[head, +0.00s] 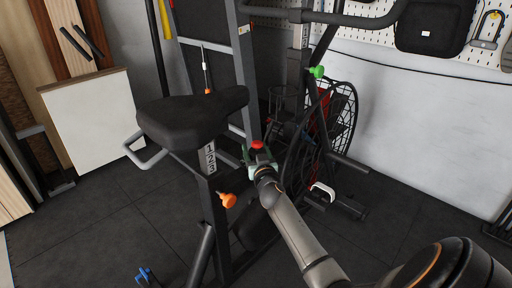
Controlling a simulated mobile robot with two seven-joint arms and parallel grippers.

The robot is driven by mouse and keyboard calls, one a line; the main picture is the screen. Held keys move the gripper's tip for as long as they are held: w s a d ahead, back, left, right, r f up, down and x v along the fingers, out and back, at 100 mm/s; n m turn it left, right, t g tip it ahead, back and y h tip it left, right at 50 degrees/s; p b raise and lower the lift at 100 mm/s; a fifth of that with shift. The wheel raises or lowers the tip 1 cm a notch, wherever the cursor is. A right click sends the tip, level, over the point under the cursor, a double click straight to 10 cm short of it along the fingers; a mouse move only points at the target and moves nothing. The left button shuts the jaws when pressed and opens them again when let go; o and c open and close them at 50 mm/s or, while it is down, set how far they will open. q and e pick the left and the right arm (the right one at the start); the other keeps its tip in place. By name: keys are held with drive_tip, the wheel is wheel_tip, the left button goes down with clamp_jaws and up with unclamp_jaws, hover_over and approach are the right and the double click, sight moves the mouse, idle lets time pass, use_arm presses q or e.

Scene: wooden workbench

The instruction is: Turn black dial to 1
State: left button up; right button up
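An exercise bike with a black seat (192,112) and a spoked fan wheel (343,112) fills the middle of the head view. I cannot make out a black dial or any number on it. My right arm comes in from the lower right. Its gripper (257,158) is at the bike's frame, right beside a red knob (257,145) and small green parts. The gripper's fingers are too small and partly hidden, so I cannot tell whether they are open or shut, or touching anything. My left gripper is not in view.
An orange knob (228,200) is on the seat post and a green knob (317,72) near the wheel. Handlebars (320,16) cross the top. A white board (97,122) leans at the left. A blue object (146,275) is at the bottom. Dark floor (95,225) is clear at left.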

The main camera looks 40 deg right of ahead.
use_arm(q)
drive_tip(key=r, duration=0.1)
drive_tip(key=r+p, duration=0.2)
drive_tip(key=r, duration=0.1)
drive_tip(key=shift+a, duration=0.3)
use_arm(e)
drive_tip(key=n+y, duration=0.1)
drive_tip(key=n+t+y, duration=0.1)
drive_tip(key=y, duration=0.1)
drive_tip(key=shift+w+a, duration=0.15)
drive_tip(key=shift+a, duration=0.1)
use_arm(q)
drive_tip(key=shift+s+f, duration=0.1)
use_arm(e)
drive_tip(key=o, duration=1.4)
drive_tip(key=shift+c, duration=0.2)
